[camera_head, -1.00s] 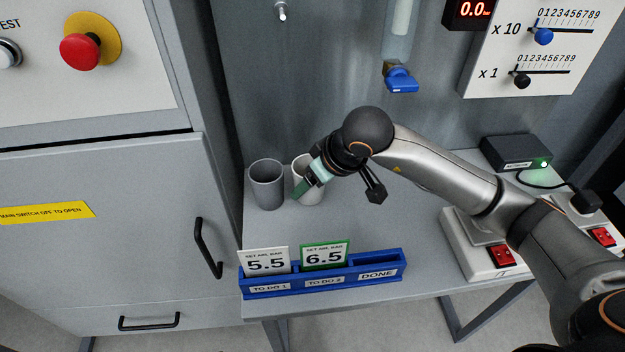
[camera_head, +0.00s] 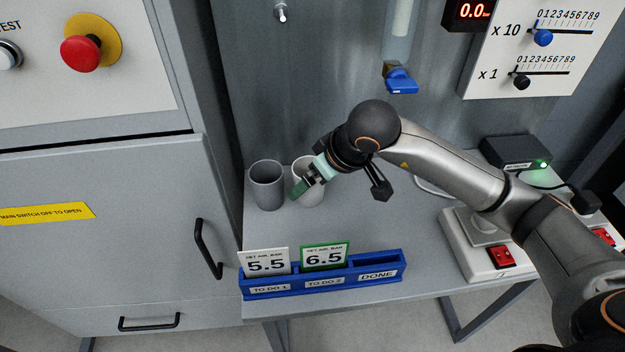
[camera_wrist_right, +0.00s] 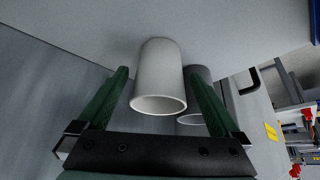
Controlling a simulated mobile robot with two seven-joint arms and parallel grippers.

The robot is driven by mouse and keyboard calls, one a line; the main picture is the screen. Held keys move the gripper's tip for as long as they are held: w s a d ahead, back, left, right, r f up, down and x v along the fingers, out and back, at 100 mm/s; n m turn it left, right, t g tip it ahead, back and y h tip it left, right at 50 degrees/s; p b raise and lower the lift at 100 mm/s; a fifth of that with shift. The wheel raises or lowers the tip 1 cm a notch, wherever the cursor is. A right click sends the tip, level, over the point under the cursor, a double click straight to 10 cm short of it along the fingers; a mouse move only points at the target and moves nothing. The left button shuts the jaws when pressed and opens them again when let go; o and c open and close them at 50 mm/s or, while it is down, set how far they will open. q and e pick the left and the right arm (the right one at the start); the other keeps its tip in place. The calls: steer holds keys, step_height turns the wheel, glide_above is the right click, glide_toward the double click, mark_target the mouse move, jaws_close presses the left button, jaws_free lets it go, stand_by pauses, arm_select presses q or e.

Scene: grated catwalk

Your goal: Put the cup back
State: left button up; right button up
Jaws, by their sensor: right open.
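A white cup (camera_head: 311,194) stands upright on the grey table, partly hidden by my right gripper (camera_head: 304,186). A darker grey cup (camera_head: 267,186) stands upright just to its left, a small gap apart. In the right wrist view the white cup (camera_wrist_right: 158,72) lies between the two green fingers of my right gripper (camera_wrist_right: 159,80), which are spread wide. Free space shows on the cup's left side; whether the fingers touch it is unclear. The grey cup (camera_wrist_right: 198,74) shows behind it. My left gripper is out of view.
A blue card rack (camera_head: 330,284) with 5.5 and 6.5 cards stands at the table's front edge. A blue-handled tap (camera_head: 401,80) hangs on the wall above. A switch box (camera_head: 499,257) and black adapter (camera_head: 515,152) stand right. A cabinet (camera_head: 110,230) borders the left.

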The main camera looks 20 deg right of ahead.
steer(key=v, duration=1)
steer(key=shift+r+p, duration=0.2)
steer(key=shift+p, duration=0.15)
